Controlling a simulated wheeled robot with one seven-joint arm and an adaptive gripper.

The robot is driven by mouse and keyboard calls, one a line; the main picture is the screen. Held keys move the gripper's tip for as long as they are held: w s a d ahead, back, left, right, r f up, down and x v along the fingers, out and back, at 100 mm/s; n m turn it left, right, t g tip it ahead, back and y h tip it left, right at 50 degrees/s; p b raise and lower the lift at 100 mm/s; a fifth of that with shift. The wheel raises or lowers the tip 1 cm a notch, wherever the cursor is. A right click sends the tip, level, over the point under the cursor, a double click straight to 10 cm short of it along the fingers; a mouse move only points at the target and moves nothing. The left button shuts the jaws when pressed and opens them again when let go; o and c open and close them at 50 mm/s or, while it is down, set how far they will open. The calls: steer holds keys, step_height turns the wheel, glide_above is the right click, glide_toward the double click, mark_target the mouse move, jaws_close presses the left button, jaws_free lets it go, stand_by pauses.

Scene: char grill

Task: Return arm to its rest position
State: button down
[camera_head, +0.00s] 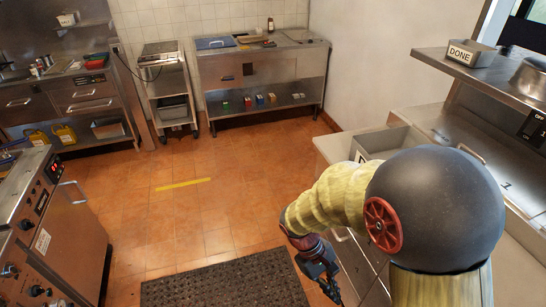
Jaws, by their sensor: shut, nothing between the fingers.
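My arm fills the lower right of the head view, with a large dark round joint and a yellow ribbed link bending down to the left. My gripper (328,279) is at the end of the arm, pointing down, close to the front of the steel counter on the right. It is small and dark in this view, and its fingers are shut with nothing held. It hangs above the floor beside the dark mat. Part of the counter is hidden behind my arm.
A dark perforated mat (225,285) lies on the tiled floor. A grey bin (385,141) stands on the right counter, below a shelf with a "DONE" container (471,53). A steel appliance (55,235) stands at left. The middle floor with a yellow strip (183,185) is clear.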

steer(key=s+r+m+t+y, duration=0.1)
steer(key=r+m+t, duration=0.1)
steer(key=r, duration=0.6)
steer(key=s+d+r+m+t+y, duration=0.1)
steer(key=r+t, duration=0.3)
steer(key=r, duration=0.4)
steer(key=s+d+r+m+t+y, duration=0.1)
steer(key=s+r+m+t+y, duration=0.2)
steer(key=r, duration=0.5)
steer(key=shift+s+d+r+m, duration=0.15)
steer(key=shift+s+r+m, duration=0.1)
steer(key=shift+r+m, duration=0.15)
steer(key=shift+d, duration=0.1)
